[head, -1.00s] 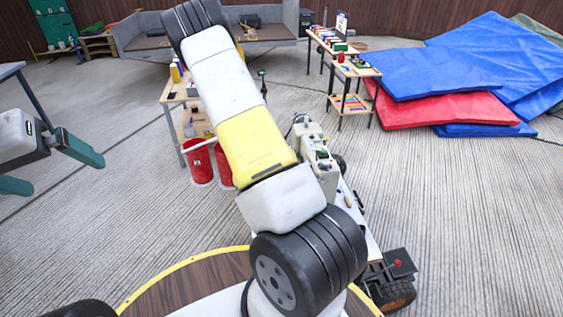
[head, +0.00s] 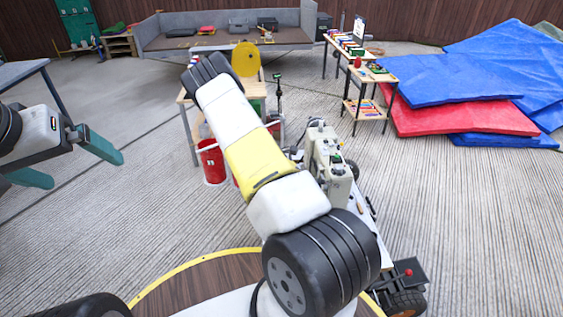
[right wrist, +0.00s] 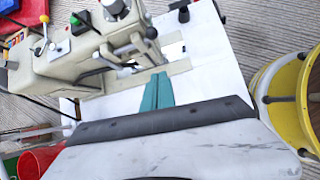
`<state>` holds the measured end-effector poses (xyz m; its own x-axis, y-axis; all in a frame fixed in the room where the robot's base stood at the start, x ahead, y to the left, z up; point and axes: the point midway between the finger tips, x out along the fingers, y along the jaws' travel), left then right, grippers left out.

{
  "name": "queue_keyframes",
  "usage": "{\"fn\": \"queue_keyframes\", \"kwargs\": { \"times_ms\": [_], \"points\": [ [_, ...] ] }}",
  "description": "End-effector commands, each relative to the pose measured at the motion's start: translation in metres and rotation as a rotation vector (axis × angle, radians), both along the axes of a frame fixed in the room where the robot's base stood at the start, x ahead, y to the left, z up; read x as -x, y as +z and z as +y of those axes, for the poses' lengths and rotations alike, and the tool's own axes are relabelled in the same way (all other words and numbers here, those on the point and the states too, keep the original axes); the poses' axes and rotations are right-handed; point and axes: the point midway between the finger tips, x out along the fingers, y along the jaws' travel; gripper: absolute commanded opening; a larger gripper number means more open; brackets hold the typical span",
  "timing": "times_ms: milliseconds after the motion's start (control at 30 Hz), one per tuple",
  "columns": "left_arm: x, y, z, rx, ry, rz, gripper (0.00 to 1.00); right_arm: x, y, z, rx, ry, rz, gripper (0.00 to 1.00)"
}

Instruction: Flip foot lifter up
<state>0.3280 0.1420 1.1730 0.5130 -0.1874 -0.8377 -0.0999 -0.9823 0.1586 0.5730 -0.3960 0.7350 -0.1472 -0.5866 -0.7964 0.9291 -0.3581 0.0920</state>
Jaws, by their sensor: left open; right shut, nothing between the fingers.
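The cream sewing machine (head: 328,160) stands on a white-topped cart right of my right arm in the head view. It fills the upper left of the right wrist view (right wrist: 90,65). A lever with a dark ball end (right wrist: 151,33) sticks out at its head end; I cannot tell for sure whether this is the foot lifter. My right gripper (right wrist: 158,78) is shut and empty, its teal fingers over the white top close to the machine's base; contact is unclear. It is hidden in the head view. My left gripper (head: 72,165) is open and empty at the far left.
A wooden table (head: 187,98) with a yellow disc (head: 245,60) stands behind my right arm, a red bucket (head: 212,162) by it. Side tables (head: 372,75) and blue and red mats (head: 455,112) lie to the right.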

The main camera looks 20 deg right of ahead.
Motion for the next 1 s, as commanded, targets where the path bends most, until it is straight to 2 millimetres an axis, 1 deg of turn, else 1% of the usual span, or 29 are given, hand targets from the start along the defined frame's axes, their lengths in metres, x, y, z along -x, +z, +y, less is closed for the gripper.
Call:
{"fn": "queue_keyframes", "kwargs": {
  "times_ms": [33, 100, 300, 333, 400, 600, 1000],
  "points": [
    [0.000, 0.000, 0.000, 0.000, 0.000, 0.000, 1.00, 0.004, -0.010, -0.008, 0.002, -0.003, 0.006, 0.00],
    [0.000, 0.000, 0.000, 0.000, 0.000, 0.000, 1.00, 0.006, -0.023, -0.017, 0.001, -0.001, 0.005, 0.00],
    [0.000, 0.000, 0.000, 0.000, 0.000, 0.000, 1.00, 0.012, -0.055, -0.041, 0.001, -0.001, 0.003, 0.00],
    [0.000, 0.000, 0.000, 0.000, 0.000, 0.000, 1.00, 0.011, -0.046, -0.043, 0.001, -0.001, -0.002, 0.00],
    [0.000, 0.000, 0.000, 0.000, 0.000, 0.000, 1.00, 0.014, -0.035, -0.048, 0.001, -0.002, -0.002, 0.00],
    [0.000, 0.000, 0.000, 0.000, 0.000, 0.000, 1.00, 0.020, -0.021, -0.056, 0.000, -0.001, -0.001, 0.00],
    [0.000, 0.000, 0.000, 0.000, 0.000, 0.000, 1.00, 0.021, -0.018, -0.058, 0.000, -0.001, 0.001, 0.00]
  ]
}}
